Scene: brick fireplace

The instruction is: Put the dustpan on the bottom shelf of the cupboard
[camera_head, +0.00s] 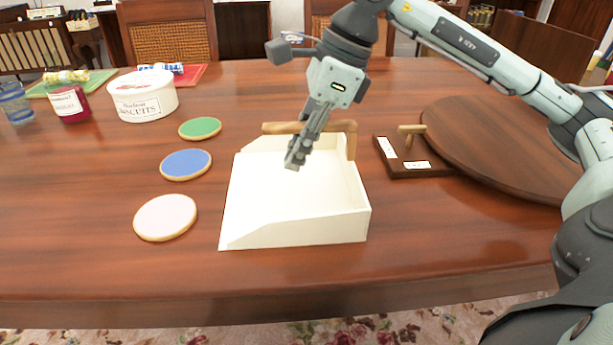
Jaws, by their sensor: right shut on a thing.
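The dustpan (290,195) is a cream-white open tray with a wooden handle bar along its far side. It appears to rest on the wooden table. My right gripper (298,158) comes down from above and is shut on the dustpan at its handle; the fingers cover part of the bar, and their tips show over the pan's interior. My left gripper is not in view. No cupboard or shelf that I can make out as the task's one is in view.
Green (200,128), blue (186,164) and pale pink (166,217) discs lie left of the dustpan. Behind them stand a biscuit tub (142,97), a red jar (69,104) and a glass (15,103). A dark handled board (414,168) and a round wooden board (500,140) lie right.

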